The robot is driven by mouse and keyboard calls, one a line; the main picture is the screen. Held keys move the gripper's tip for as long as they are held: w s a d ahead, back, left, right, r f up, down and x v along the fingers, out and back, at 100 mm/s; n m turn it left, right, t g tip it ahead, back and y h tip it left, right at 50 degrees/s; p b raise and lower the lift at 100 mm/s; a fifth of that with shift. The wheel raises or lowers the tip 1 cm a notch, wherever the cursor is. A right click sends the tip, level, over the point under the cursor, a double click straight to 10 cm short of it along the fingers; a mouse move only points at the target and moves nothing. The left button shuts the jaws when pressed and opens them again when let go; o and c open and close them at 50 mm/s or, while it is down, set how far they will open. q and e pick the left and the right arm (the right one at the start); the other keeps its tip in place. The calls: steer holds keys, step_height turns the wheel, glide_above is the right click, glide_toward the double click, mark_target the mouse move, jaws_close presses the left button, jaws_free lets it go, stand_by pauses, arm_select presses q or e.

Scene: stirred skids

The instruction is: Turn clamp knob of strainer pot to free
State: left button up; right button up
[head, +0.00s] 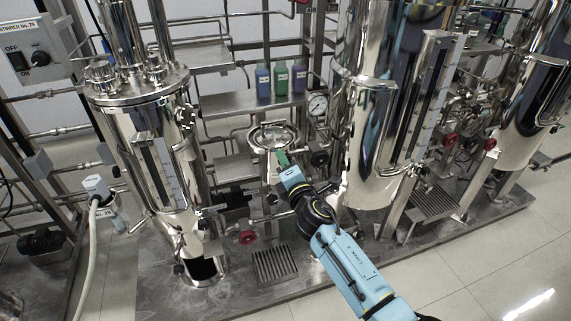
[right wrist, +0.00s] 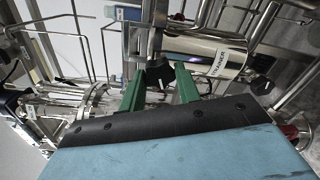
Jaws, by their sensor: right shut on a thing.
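The strainer pot (head: 272,137) is a small steel vessel in the middle of the head view. It also shows in the right wrist view as a shiny cylinder (right wrist: 205,50) with a small label. My right gripper (head: 282,157) reaches it from the lower right, its green fingers at the pot's front. In the right wrist view my right gripper (right wrist: 160,88) has one green finger on each side of a black clamp knob (right wrist: 158,74) and is shut on it. The knob is hidden in the head view. My left gripper is not in view.
A tall steel vessel (head: 135,115) stands on the left and a larger one (head: 375,130) on the right. Several coloured bottles (head: 280,80) stand behind the pot. A pressure gauge (head: 318,104) and red valve knobs (head: 247,237) are close by. Another black knob (right wrist: 262,86) is beside the pot.

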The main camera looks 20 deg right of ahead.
steer(key=o, duration=1)
steer(key=shift+c, duration=0.2)
steer(key=shift+s, duration=0.1)
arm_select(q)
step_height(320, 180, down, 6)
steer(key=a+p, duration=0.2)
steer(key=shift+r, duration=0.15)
arm_select(e)
steer(key=s, duration=1.3)
steer(key=shift+d, duration=0.25)
steer(key=shift+s, duration=0.1)
